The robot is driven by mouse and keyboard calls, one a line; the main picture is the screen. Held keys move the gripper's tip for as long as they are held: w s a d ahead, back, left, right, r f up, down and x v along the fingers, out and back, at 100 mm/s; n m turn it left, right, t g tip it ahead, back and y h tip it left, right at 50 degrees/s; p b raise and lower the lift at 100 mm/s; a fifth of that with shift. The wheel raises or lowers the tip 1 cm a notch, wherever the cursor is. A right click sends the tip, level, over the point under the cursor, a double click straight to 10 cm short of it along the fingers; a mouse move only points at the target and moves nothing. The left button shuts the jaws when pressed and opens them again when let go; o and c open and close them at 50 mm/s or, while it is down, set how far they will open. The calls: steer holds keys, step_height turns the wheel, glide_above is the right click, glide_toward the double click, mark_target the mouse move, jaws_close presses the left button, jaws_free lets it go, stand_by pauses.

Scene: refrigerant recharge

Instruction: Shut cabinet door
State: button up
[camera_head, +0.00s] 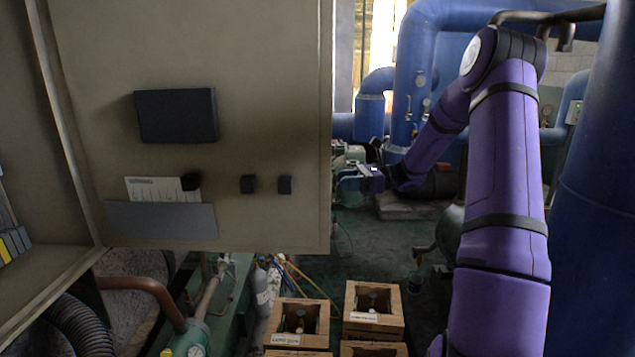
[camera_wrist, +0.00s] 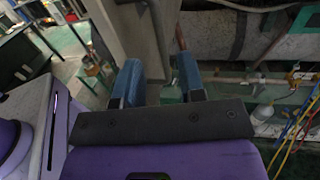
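The cabinet door (camera_head: 260,110) is a large beige panel standing open in the head view, its inner side with dark fittings facing me. The open cabinet (camera_head: 30,130) is at the far left. My gripper (camera_head: 350,172) is beside the door's free right edge, its front partly hidden there. In the wrist view, the two blue fingers of my gripper (camera_wrist: 160,82) are spread apart with nothing clearly held between them. An upright beige panel, apparently the door (camera_wrist: 134,30), rises just beyond the fingers; contact cannot be told.
Wooden crates (camera_head: 374,312) stand on the floor below, right of the door. Thick blue pipes (camera_head: 590,200) rise at the right, near my arm. Green machinery with a brown pipe (camera_head: 140,284) sits below the door. Yellow and blue hoses (camera_head: 300,278) lie near the crates.

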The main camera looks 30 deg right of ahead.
mark_target(320, 182)
steer(key=x, duration=0.7)
steer(key=shift+a, duration=0.25)
jaws_close()
